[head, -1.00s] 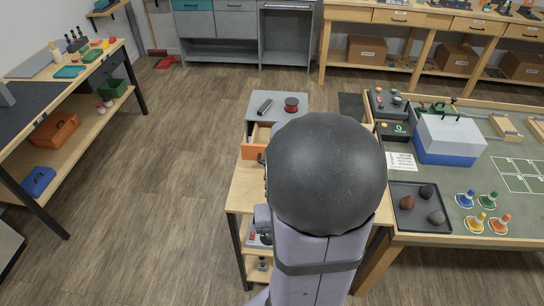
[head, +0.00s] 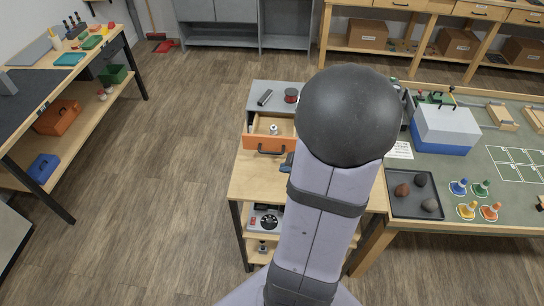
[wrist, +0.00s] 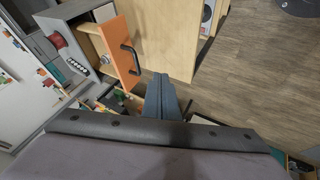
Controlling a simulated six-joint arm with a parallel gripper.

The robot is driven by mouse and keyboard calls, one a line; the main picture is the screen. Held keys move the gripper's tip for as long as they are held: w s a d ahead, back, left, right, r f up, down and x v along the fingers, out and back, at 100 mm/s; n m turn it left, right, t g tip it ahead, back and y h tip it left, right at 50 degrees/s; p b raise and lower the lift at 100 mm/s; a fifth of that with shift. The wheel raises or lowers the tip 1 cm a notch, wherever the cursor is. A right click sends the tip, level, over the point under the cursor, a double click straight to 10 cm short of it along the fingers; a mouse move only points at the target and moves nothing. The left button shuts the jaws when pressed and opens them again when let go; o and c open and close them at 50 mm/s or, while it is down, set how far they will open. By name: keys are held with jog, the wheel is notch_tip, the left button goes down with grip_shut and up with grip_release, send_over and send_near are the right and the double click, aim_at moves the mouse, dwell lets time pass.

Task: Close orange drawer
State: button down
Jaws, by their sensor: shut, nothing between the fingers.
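The orange drawer (head: 258,140) is pulled out of the grey cabinet over the wooden bench, its orange front with a black handle (head: 270,150) facing me. It also shows in the wrist view (wrist: 118,52), with the handle (wrist: 131,60) toward my gripper. A small metallic item (head: 273,130) lies inside the drawer. My gripper (wrist: 161,78) is shut and empty. Its fingertips are in front of the drawer front, near the handle and seemingly apart from it. In the head view my arm hides most of the gripper and the drawer's right surroundings.
On the grey cabinet top (head: 279,87) are a dark remote-like item (head: 265,97) and a red spool (head: 291,95). The wooden bench top (head: 255,180) is bare in front of the drawer. A green-topped table with a dark tray (head: 414,210) stands to the right.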

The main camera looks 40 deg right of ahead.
aim_at(276, 127)
jog(key=w+d+f+b, duration=0.1)
jog(key=w+d+f, duration=0.1)
jog(key=w+f, duration=0.4)
jog(key=shift+w+d+f, duration=0.25)
jog(key=shift+w+d, duration=0.1)
jog(key=shift+w, duration=1.6)
jog(key=w+d+p, duration=0.8)
jog(key=p, duration=0.2)
jog(key=shift+w+d, duration=0.4)
jog(key=shift+r, duration=0.1)
jog(key=shift+d, duration=0.15)
